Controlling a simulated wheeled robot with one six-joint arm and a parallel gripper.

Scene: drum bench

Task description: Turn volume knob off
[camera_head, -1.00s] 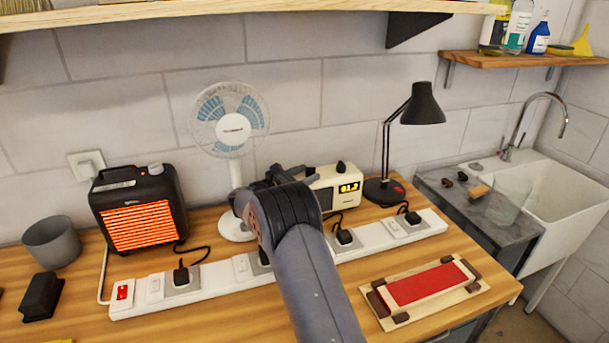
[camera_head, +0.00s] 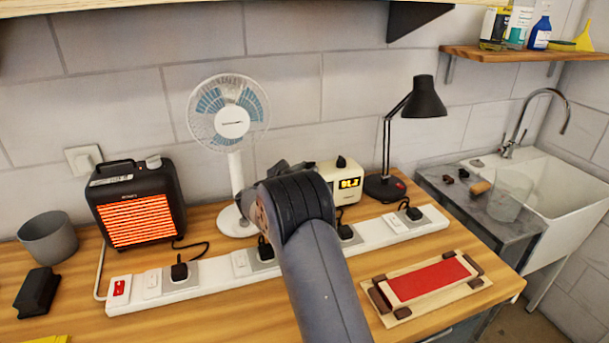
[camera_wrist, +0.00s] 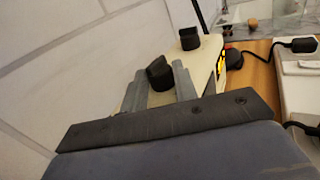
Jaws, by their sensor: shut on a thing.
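The radio (camera_head: 326,173) is a cream box with a lit orange display, standing on the bench behind the power strip. Its left part is hidden by my arm in the head view. Two black knobs sit on its top: the right one (camera_head: 341,161) is clear of my gripper and also shows in the wrist view (camera_wrist: 189,38). My gripper (camera_wrist: 160,70) is at the radio's left end, its two grey fingers on either side of the other black knob (camera_wrist: 157,74) and shut on it. No marking on this knob can be read. In the head view the fingertips are hidden.
A white fan (camera_head: 232,122) stands close to the left of my gripper, and a black desk lamp (camera_head: 424,98) to the radio's right. A power strip (camera_head: 210,277) with plugs crosses the bench in front. A glowing heater (camera_head: 137,220) stands farther left.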

